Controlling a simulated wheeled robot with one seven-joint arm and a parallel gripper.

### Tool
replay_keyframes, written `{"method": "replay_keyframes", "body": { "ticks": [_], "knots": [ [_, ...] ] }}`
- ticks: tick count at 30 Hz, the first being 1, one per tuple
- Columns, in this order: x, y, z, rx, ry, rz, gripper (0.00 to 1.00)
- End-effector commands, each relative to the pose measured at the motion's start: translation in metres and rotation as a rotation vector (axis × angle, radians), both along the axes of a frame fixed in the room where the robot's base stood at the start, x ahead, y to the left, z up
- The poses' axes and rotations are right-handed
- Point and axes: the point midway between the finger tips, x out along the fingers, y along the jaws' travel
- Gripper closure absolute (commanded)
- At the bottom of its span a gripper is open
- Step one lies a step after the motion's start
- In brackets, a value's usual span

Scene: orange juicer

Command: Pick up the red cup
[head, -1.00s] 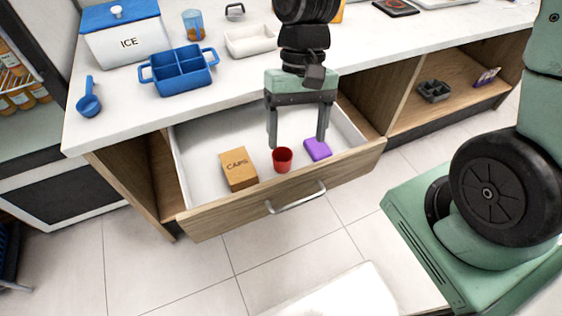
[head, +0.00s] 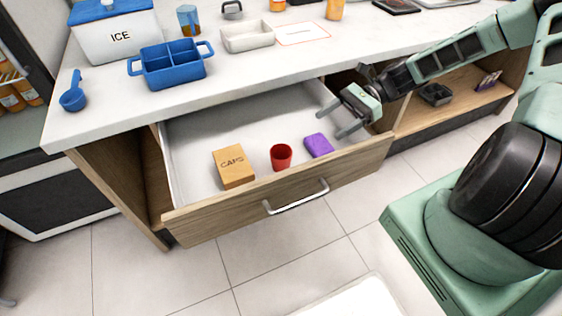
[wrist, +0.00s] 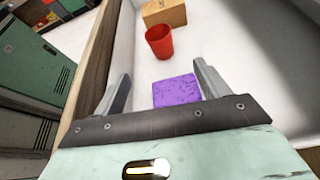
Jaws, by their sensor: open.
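The red cup (head: 281,157) stands upright in the open drawer (head: 225,125), between a cardboard box marked CAPS (head: 234,167) and a purple block (head: 319,145). My gripper (head: 342,121) is open and empty at the drawer's right end, its fingers tilted toward the lower left. It is apart from the cup, with the purple block between them. In the wrist view the red cup (wrist: 159,42) shows beyond the fingertips, and the purple block (wrist: 177,90) shows between the open fingers (wrist: 162,80).
The drawer's wooden front (head: 275,190) and white side walls surround these things. The white counter (head: 110,108) above holds a blue divided tray (head: 170,72), a blue scoop (head: 73,97), an ice box (head: 118,38) and a white tray (head: 248,40). The drawer's back left is bare.

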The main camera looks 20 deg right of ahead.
Motion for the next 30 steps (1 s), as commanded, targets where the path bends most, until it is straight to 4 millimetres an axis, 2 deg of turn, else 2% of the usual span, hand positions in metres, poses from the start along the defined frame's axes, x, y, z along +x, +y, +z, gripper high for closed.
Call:
{"method": "replay_keyframes", "body": {
  "ticks": [12,16,23,30],
  "knots": [
    [-0.003,0.077,-0.031,0.003,0.0,0.005,0.26],
    [-0.004,0.094,-0.038,0.001,-0.001,0.005,0.26],
    [-0.004,0.108,-0.043,0.0,-0.003,0.004,0.26],
    [-0.005,0.141,-0.057,0.0,-0.002,0.005,0.26]
  ]
}}
